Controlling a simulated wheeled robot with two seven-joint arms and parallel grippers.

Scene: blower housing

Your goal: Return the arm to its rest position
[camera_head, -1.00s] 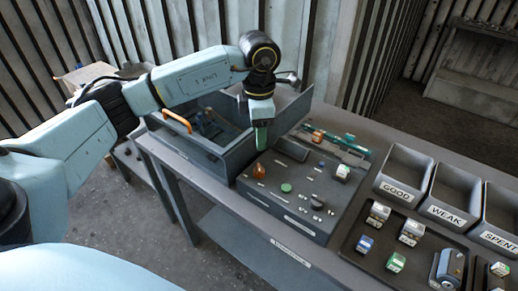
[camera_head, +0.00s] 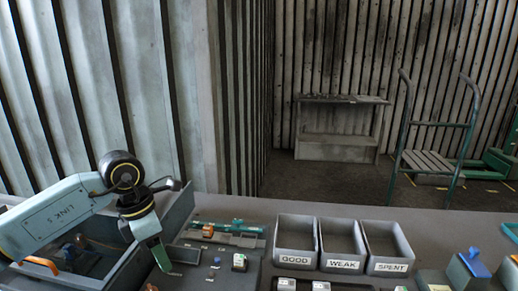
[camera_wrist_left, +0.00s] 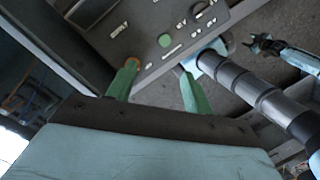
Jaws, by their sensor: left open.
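My left arm comes in from the left in the head view. Its gripper (camera_head: 160,258) points down with green fingers, above the border between the open grey bin and the dark panel. In the left wrist view the two green fingers (camera_wrist_left: 158,78) stand apart with nothing between them. Beyond them lies the labelled panel (camera_wrist_left: 150,22) with a green button (camera_wrist_left: 165,40). A light blue arm with a dark pronged end (camera_wrist_left: 265,44) shows at the right of the wrist view; whether its prongs are open is too small to tell.
The grey bin (camera_head: 176,218) with an orange handle (camera_head: 38,264) stands around the arm. Trays marked GOOD (camera_head: 294,262), WEAK (camera_head: 344,266) and SPENT (camera_head: 390,268) stand to the right. A teal tool (camera_head: 228,227) lies behind the panel. A trolley (camera_head: 432,126) stands on the floor beyond.

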